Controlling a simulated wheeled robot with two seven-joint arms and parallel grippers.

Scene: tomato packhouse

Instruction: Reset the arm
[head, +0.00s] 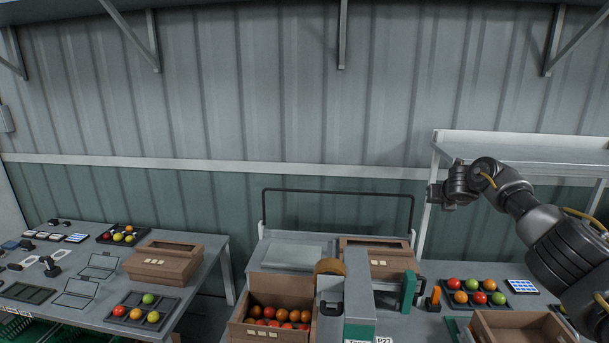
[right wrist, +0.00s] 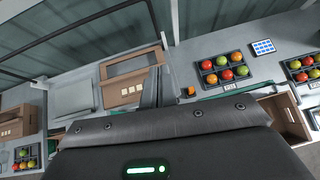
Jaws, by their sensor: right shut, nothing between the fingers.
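My right arm comes in from the right in the head view and is raised well above the benches. Its gripper (head: 436,195) points left in front of the grey-green wall, beside the white shelf rack. The gripper is shut and empty. In the right wrist view the closed fingers (right wrist: 157,84) stick out past the dark gripper body, with nothing held. My left arm and gripper do not show in either view.
Below are a box of tomatoes (head: 246,332), a brown carton (head: 379,268), a tape dispenser (head: 330,300) and a tomato tray (head: 474,304). A left bench (head: 210,262) holds trays and another carton (head: 162,265). A white shelf rack (head: 520,140) stands close to my right gripper.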

